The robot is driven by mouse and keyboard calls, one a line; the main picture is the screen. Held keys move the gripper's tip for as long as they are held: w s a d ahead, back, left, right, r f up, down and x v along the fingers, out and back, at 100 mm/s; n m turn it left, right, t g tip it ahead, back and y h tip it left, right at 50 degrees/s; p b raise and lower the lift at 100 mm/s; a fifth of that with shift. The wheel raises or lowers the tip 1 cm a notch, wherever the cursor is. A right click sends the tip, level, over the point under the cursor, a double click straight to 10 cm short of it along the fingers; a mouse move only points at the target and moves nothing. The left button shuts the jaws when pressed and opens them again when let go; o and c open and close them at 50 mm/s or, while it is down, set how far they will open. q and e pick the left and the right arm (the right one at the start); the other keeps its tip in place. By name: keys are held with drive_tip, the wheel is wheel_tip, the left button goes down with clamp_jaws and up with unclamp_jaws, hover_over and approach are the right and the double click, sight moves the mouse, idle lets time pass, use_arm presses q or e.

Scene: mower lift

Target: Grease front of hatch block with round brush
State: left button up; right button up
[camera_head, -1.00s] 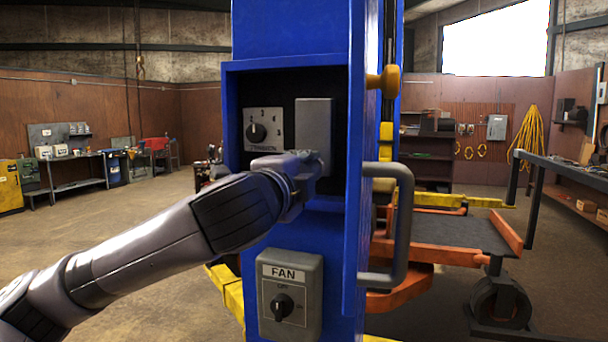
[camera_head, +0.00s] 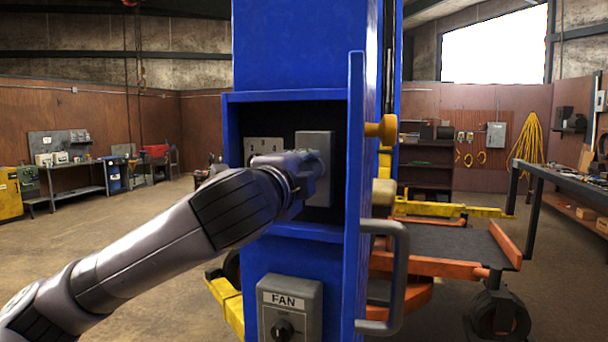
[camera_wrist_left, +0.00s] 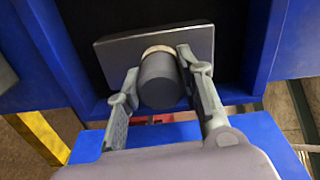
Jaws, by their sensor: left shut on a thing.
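The hatch block (camera_head: 315,145) is a grey upright block inside the open blue hatch; it also shows in the left wrist view (camera_wrist_left: 115,52). My left gripper (camera_head: 316,164) reaches into the hatch in front of the block. In the left wrist view my left gripper (camera_wrist_left: 158,75) has its fingers on both sides of a dark cylinder, the round brush (camera_wrist_left: 160,82). A thin tan rim of bristles shows between the brush and the block's front, and appears to touch it. No grease can be made out. My right gripper is not in view.
A blue hatch door (camera_head: 356,200) with a grey handle (camera_head: 400,275) stands open at the right. A grey dial plate (camera_head: 264,147) is partly covered by my arm. A FAN switch box (camera_head: 290,308) is below. An orange lift platform (camera_head: 440,262) stands behind.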

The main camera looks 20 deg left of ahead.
use_arm(q)
drive_tip(key=shift+r+p, duration=0.3)
drive_tip(key=shift+r, duration=3)
wheel_tip(320, 180, down, 10)
drive_tip(key=b, duration=0.6)
drive_tip(key=shift+a+f, duration=0.15)
wheel_tip(320, 180, up, 7)
drive_tip(key=p, duration=0.6)
drive_tip(key=shift+r, duration=1.65)
drive_tip(key=shift+f+b, duration=2.55)
drive_tip(key=shift+f, duration=0.95)
wheel_tip(320, 180, down, 7)
drive_tip(key=b, duration=0.4)
drive_tip(key=shift+b, duration=0.35)
